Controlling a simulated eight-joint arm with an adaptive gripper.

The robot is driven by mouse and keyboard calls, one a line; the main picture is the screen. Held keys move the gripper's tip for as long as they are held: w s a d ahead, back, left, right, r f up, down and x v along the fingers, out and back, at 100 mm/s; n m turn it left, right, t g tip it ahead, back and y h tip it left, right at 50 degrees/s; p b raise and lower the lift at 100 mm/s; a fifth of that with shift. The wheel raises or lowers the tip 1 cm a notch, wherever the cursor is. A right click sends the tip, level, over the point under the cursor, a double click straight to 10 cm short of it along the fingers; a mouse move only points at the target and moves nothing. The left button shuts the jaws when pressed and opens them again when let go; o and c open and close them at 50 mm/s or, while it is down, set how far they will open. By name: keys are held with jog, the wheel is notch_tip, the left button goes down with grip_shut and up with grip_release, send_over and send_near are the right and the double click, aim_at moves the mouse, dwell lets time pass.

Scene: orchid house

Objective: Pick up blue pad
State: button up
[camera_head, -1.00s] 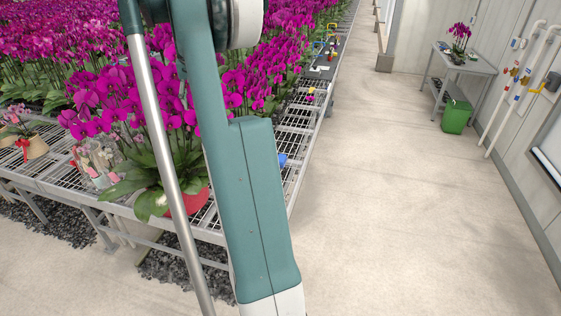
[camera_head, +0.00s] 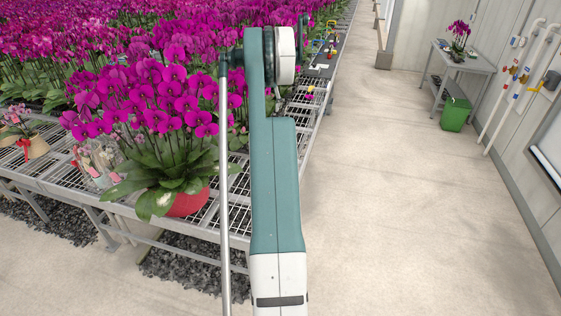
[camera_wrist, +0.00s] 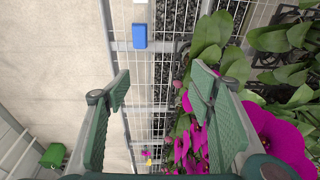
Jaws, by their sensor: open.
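The blue pad (camera_wrist: 140,36) lies on the wire mesh bench near the top of the wrist view, close to the bench's edge. It is a small blue block with rounded corners. In the head view my arm covers the place where it lies. My gripper (camera_wrist: 162,92) has its two green fingers spread wide, with nothing between them. In the wrist view the pad shows beyond the fingertips and is apart from them. Most of my gripper is hidden behind my arm in the head view.
A magenta orchid in a red pot (camera_head: 188,203) stands on the wire bench (camera_head: 212,222) left of my arm. Its leaves and blooms reach near the right finger in the wrist view. A small white item (camera_wrist: 140,2) lies past the pad. The floor (camera_head: 400,210) right of the bench is clear.

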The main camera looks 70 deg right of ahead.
jog(key=shift+g+y, duration=0.3)
jog(key=shift+y, duration=0.6)
jog(key=s+d+f+b, duration=0.1)
jog(key=s+f+b, duration=0.1)
jog(key=f, duration=0.7)
jog(key=s+d+f+b, duration=0.1)
jog(key=f+b, duration=0.4)
jog(key=f, duration=0.5)
jog(key=s+d+f+b, duration=0.2)
jog(key=f+b, duration=0.1)
jog(key=f, duration=0.7)
jog(key=shift+s+d, duration=0.35)
jog(key=shift+f, duration=0.3)
jog(key=shift+f, duration=0.1)
jog(key=shift+f+b, duration=0.3)
jog(key=shift+f, duration=0.9)
jog(key=shift+f, duration=0.1)
jog(key=shift+w+f+b, duration=0.1)
jog(key=shift+f+b, duration=0.2)
jog(key=shift+f, duration=2.2)
